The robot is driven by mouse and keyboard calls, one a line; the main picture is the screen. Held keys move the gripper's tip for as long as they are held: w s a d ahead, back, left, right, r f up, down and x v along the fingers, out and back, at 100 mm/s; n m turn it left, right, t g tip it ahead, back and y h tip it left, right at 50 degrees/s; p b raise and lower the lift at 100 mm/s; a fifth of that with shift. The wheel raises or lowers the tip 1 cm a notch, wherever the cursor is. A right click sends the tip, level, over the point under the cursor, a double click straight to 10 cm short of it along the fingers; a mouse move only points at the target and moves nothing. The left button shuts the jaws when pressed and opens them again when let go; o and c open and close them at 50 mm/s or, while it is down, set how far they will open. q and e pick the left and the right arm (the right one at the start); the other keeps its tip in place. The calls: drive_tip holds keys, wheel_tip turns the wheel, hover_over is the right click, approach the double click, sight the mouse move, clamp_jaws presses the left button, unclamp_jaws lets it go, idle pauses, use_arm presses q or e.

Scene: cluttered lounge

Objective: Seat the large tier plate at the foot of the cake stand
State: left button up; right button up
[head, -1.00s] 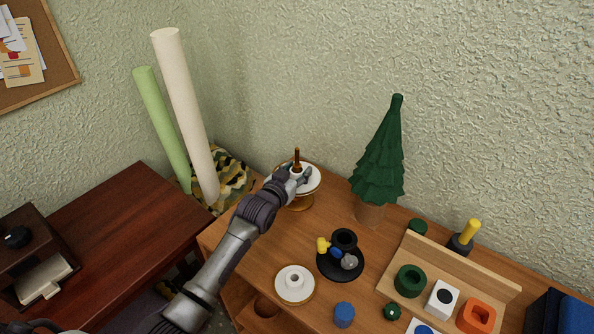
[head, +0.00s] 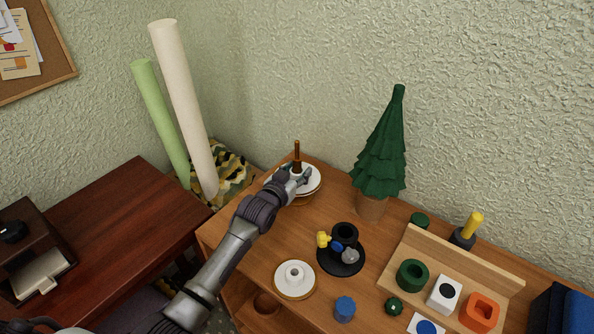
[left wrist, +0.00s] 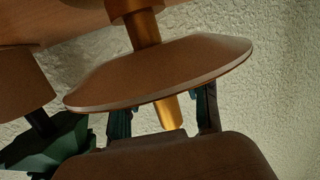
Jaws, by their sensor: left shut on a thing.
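The large tier plate (head: 312,187), white with a gold rim, is around the post of the cake stand (head: 297,150) at the back of the wooden table. My left gripper (head: 297,176) is shut on the plate's middle. In the left wrist view, which is upside down, the plate (left wrist: 165,70) looks brown in shadow. A stretch of post (left wrist: 145,30) shows between it and the wider foot, so the plate is apart from the foot. The fingers (left wrist: 165,115) flank the gold post tip. In the head view the plate mostly hides the foot. My right gripper is not in view.
Another white hubbed plate (head: 294,284) lies nearer the front. A black round tray (head: 342,268) with small pieces and a green tree (head: 382,150) stand to the right. A wooden rack (head: 455,262) and several coloured blocks fill the right side.

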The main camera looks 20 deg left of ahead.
use_arm(q)
drive_tip(key=shift+f+b, duration=0.8)
drive_tip(key=shift+f, duration=0.35)
drive_tip(key=o, duration=1.4)
drive_tip(key=v, duration=1.2)
